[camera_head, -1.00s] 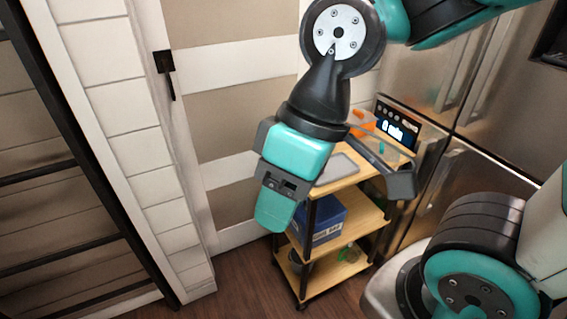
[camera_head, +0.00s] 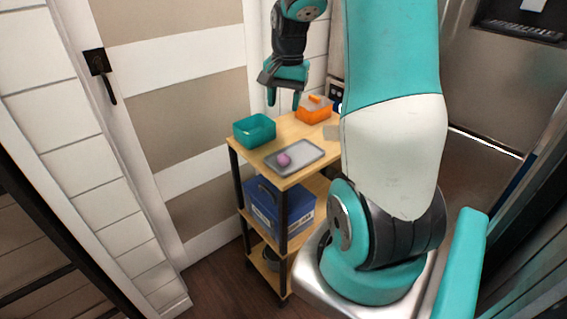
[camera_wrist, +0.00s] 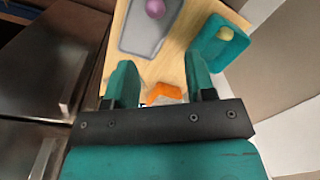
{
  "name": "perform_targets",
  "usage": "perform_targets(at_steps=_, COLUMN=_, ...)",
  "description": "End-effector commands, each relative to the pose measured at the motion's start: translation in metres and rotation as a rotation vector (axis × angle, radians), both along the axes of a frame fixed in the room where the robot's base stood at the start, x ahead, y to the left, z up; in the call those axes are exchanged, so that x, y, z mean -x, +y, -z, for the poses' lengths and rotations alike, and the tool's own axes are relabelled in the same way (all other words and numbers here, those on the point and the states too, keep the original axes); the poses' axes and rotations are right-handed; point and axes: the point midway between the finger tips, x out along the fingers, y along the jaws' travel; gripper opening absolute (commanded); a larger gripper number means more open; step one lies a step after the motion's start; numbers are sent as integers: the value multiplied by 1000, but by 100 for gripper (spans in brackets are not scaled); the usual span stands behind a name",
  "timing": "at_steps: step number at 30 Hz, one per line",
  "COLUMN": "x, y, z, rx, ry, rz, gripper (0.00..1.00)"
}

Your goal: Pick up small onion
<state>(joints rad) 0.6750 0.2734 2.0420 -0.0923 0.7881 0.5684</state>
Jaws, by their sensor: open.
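A small purple-pink onion (camera_head: 284,159) lies on a grey tray (camera_head: 302,165) on the top shelf of the wooden cart. The onion also shows at the top of the wrist view (camera_wrist: 155,8), on the tray (camera_wrist: 128,32). My gripper (camera_head: 283,104) is open and empty above the back of the cart top, behind the tray and apart from the onion. In the wrist view, my gripper's two fingers (camera_wrist: 163,84) are spread, with the onion ahead of them.
A teal bin (camera_head: 254,131) stands left of the tray; in the wrist view it holds a yellowish item (camera_wrist: 226,34). An orange container (camera_head: 314,110) sits at the back. A blue crate (camera_head: 281,207) is on the shelf below. A panelled door (camera_head: 190,120) stands left of the cart.

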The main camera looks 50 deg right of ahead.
Motion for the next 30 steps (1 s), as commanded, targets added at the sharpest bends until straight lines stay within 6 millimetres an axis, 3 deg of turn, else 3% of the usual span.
perform_targets(at_steps=3, x=5, y=-14, z=14, rx=0, ry=12, rz=57, gripper=50)
perform_targets(at_steps=15, x=0, y=-11, z=100, rx=0, ry=12, rz=54, gripper=50)
perform_targets(at_steps=25, x=-3, y=-10, z=131, rx=1, ry=9, rz=53, gripper=50)
perform_targets(at_steps=30, x=-3, y=-8, z=157, rx=0, ry=12, rz=53, gripper=50)
